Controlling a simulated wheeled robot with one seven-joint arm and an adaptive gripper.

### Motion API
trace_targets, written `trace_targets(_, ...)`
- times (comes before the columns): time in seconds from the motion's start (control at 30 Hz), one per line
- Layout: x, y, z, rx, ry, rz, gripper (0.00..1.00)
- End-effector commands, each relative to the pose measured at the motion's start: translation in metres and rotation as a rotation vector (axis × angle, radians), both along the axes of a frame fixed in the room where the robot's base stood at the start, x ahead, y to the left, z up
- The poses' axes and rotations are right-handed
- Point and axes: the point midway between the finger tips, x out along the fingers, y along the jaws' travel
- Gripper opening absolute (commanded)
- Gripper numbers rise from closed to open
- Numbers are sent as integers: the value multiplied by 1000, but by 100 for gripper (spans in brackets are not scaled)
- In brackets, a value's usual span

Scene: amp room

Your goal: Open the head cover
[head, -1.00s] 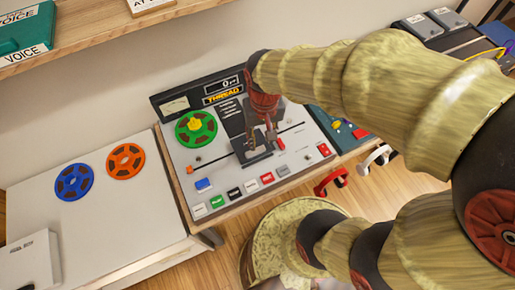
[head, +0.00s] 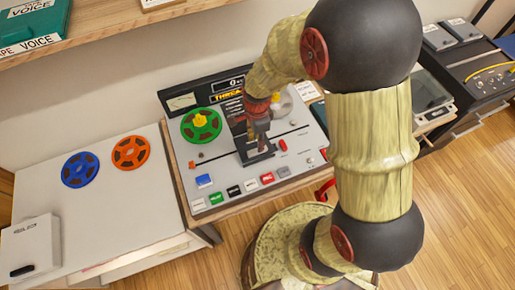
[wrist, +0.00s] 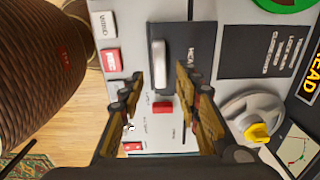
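The head cover is a dark grey plate (wrist: 174,34) with white lettering, in the middle of the tape deck (head: 222,170). It lies down flat in the wrist view, and its lower part shows in the head view (head: 262,154). A light grey bar handle (wrist: 158,60) stands on it. My gripper (wrist: 160,76) is open and empty over the cover, one finger on each side of the handle's line. I cannot tell whether the fingertips touch the cover. In the head view my gripper (head: 258,136) hides much of it.
A green reel (head: 201,124) sits on the deck's left, and a grey hub with a yellow knob (wrist: 258,132) on its right. Coloured buttons (head: 234,191) line the front. Blue (head: 80,170) and orange (head: 131,152) reels lie on the left table. A shelf (head: 80,45) overhangs behind.

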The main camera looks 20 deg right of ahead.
Motion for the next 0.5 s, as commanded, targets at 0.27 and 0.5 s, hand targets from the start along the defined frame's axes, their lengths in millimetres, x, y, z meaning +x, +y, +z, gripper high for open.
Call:
trace_targets(0.27, -1, 0, -45, 0, 3, 2, 33)
trace_targets(0.5, 0, 0, -58, 0, 1, 3, 33)
